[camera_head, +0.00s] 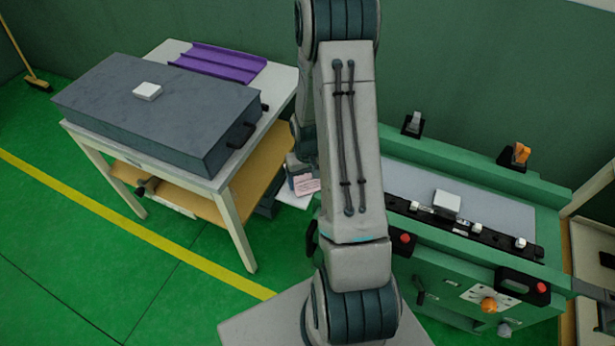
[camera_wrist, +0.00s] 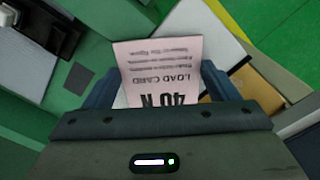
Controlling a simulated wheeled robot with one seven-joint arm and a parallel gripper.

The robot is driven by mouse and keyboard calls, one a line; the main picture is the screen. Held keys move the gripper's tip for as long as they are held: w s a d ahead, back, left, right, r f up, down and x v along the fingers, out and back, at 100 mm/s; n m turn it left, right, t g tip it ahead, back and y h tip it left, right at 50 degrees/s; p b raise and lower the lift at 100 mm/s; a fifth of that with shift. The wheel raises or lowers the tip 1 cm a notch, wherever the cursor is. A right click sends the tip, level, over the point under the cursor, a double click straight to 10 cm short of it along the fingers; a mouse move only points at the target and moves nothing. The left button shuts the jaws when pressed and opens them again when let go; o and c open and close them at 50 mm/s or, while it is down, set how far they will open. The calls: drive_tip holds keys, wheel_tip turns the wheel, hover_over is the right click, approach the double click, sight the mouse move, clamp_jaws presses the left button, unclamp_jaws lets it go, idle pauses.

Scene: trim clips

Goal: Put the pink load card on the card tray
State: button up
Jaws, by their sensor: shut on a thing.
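The pink load card (camera_wrist: 160,68) lies between the two fingers of my gripper (camera_wrist: 161,78) in the wrist view, its black print "LOAD CARD 40 N" upside down. My gripper is shut on it. In the head view the card (camera_head: 306,184) shows just left of my arm, below my gripper (camera_head: 299,172), which is partly hidden by the arm. A white flat surface (camera_head: 293,200) lies beneath or behind the card; it also shows in the wrist view (camera_wrist: 215,55). It may be the card tray. I cannot tell whether the card touches it.
A table (camera_head: 236,210) at left bears a large grey case (camera_head: 200,125) with a small white block (camera_head: 147,91), and a purple ribbed tray (camera_head: 218,63). A green machine (camera_head: 460,270) with knobs and clips stands at right. The green floor at front left is clear.

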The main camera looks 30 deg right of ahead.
drive_tip(key=shift+f, duration=0.25)
drive_tip(key=shift+f, duration=0.15)
drive_tip(key=o, duration=0.9)
wheel_tip(320, 180, up, 11)
wheel_tip(320, 180, up, 12)
drive_tip(key=t, duration=0.1)
hover_over(307, 183)
drive_tip(key=s+a, duration=0.6)
drive_tip(key=a, duration=0.1)
drive_tip(key=s+a+r+t, duration=0.1)
drive_tip(key=s+a+r, duration=0.2)
drive_tip(key=s, duration=0.2)
drive_tip(key=s+a+r+n+t, duration=0.1)
drive_tip(key=s+a+r, duration=0.2)
drive_tip(key=s, duration=0.2)
drive_tip(key=shift+r+b, duration=0.15)
drive_tip(key=shift+b, duration=0.25)
drive_tip(key=shift+s, duration=0.1)
